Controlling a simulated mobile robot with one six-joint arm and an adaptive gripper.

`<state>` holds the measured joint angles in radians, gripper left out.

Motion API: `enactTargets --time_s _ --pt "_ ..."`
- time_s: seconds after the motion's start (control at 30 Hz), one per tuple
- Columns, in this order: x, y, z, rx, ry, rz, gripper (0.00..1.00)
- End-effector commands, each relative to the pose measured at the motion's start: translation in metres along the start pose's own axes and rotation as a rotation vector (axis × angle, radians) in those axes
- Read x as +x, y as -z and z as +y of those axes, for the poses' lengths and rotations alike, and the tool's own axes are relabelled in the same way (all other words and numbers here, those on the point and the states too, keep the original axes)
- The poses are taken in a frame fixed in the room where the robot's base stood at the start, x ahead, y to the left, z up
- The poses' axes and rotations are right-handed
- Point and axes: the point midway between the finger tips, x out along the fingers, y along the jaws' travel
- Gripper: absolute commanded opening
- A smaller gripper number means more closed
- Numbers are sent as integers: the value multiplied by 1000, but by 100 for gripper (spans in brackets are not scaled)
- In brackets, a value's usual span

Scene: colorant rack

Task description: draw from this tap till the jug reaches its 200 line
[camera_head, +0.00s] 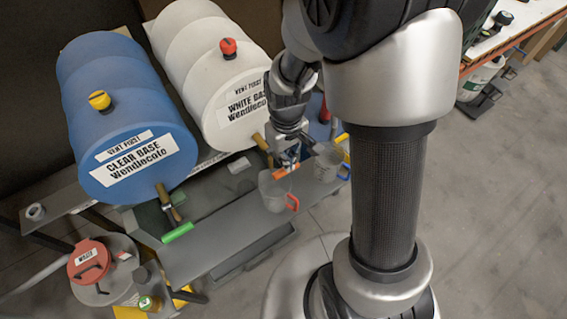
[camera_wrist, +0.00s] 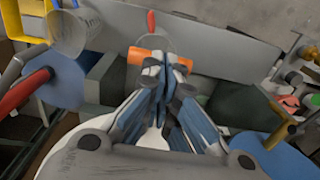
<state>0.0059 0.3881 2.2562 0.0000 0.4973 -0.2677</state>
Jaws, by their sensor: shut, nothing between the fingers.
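The white drum (camera_head: 215,75), labelled WHITE BASE, lies on its side, with a brass tap (camera_head: 262,143) at its front. The tap's orange handle (camera_head: 286,171) also shows in the wrist view (camera_wrist: 148,57). My gripper (camera_head: 291,163) is shut and empty at this handle; its fingertips (camera_wrist: 174,63) overlap the orange bar in the wrist view, and I cannot tell whether they touch it. A clear jug (camera_head: 272,193) with an orange-red grip stands on the shelf below. Its level and 200 line are not readable, and any stream is hidden.
A second jug (camera_head: 327,165) stands to the right, close to my gripper. The blue CLEAR BASE drum (camera_head: 100,95) is at left, its tap having a green handle (camera_head: 177,232). A red-lidded waste container (camera_head: 88,260) stands at lower left.

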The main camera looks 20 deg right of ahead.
Motion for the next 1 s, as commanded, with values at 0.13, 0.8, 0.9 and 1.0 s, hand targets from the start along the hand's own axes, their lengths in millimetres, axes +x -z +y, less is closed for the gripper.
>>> enactTargets --time_s 0.13,0.8,0.9,1.0 --pt "0 0 0 0 0 0 0" --pt "7 0 0 0 0 0 0" --pt "10 0 0 0 0 -1 0" --pt "13 0 0 0 0 -1 0"
